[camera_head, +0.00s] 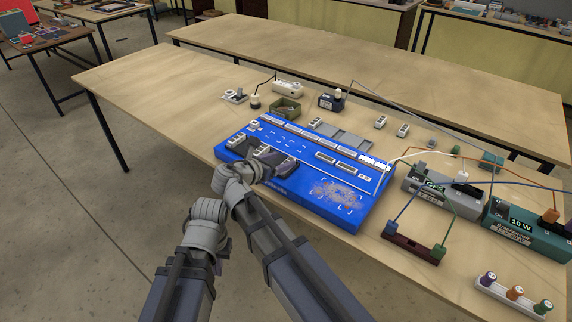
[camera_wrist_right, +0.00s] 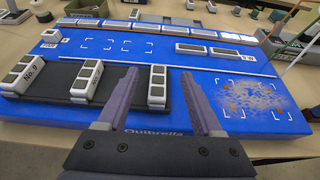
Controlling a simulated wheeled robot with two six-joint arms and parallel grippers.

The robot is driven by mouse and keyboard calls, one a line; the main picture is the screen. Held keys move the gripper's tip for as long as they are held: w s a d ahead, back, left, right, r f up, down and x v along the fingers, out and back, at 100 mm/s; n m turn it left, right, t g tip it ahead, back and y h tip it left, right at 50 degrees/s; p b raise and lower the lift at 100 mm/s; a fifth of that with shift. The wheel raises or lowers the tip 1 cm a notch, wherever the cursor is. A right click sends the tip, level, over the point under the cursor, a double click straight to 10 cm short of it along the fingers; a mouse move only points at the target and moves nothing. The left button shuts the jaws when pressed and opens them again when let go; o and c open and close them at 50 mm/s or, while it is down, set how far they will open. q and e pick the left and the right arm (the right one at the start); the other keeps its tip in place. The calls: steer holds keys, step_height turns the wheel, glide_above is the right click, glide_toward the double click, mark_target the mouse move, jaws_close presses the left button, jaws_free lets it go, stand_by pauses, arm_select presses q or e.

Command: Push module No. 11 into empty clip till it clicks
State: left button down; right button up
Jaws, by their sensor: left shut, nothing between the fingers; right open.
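A blue board (camera_head: 345,212) lies on the table. A dark rack (camera_wrist_right: 118,93) on its near left holds upright white-and-grey modules: one reads No. 9 (camera_wrist_right: 28,77), the middle module's (camera_wrist_right: 87,78) label is partly turned away, and the right module (camera_wrist_right: 157,88) shows no readable number. I cannot tell which is No. 11. White corner brackets (camera_wrist_right: 102,44) mark bare spots beyond the rack. My right gripper (camera_wrist_right: 160,72) is open; the right module shows between its fingers, ungripped. My left gripper (camera_head: 221,180) is shut and empty at the board's near left edge, partly hidden by the right wrist.
Pale bar modules (camera_wrist_right: 173,29) line the board's back edge. A green tray (camera_head: 284,108) and loose modules (camera_head: 380,122) lie behind the board. A grey meter box (camera_head: 428,192), a teal 10 W box (camera_head: 530,230) and cables crowd the right. The table's left end is clear.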

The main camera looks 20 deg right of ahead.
mark_target(291, 158)
steer(key=shift+b+x, duration=0.4)
steer(key=shift+x, duration=0.85)
steer(key=b+x, duration=0.1)
steer(key=x, duration=0.1)
steer(key=f+b+x, duration=0.1)
steer(key=x, duration=0.1)
steer(key=shift+w+f, duration=0.15)
steer(key=shift+w+d, duration=0.15)
steer(key=shift+d, duration=0.05)
jaws_close()
